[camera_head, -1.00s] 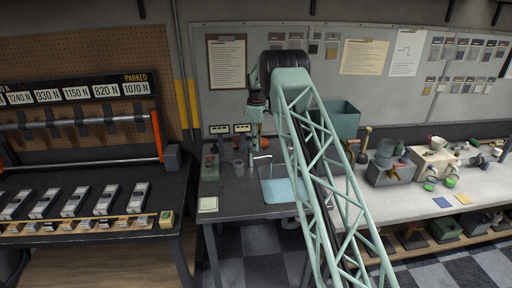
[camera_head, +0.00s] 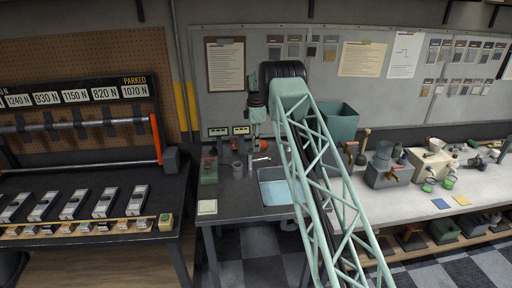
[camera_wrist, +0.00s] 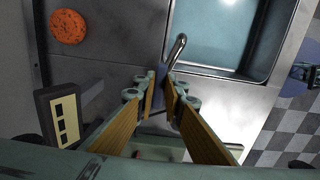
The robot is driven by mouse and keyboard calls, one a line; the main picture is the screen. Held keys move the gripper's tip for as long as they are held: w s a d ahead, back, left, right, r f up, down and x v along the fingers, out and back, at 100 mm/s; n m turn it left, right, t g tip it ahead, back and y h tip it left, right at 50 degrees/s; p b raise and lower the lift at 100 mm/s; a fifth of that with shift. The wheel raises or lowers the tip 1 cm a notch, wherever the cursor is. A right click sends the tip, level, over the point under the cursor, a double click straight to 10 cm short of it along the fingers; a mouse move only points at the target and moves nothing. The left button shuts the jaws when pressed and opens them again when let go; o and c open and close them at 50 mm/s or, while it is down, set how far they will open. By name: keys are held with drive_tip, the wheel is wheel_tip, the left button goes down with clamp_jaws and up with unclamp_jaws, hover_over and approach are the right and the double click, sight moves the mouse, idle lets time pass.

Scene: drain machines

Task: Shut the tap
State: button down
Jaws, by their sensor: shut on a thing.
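The metal tap (camera_wrist: 176,48) stands at the sink's edge, and its spout points over the basin in the wrist view. The tap (camera_head: 261,159) also shows small in the head view, below my gripper (camera_head: 256,146). In the wrist view my gripper (camera_wrist: 162,88) has its wood-coloured fingers on either side of the tap's base. They are shut on the tap's handle, which is mostly hidden between the fingertips. The sink (camera_wrist: 273,77) has a pale blue bottom or water, and it shows partly behind my arm in the head view (camera_head: 261,184).
An orange round sponge (camera_wrist: 67,26) lies on the metal counter. A dark block with a pale label (camera_wrist: 67,118) stands close to my fingers at the left. A crowded white bench (camera_head: 410,200) lies to the right.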

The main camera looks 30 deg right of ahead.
drive_tip(key=c, duration=2.7)
unclamp_jaws()
drive_tip(key=shift+r, duration=0.15)
drive_tip(key=shift+r, duration=5.9)
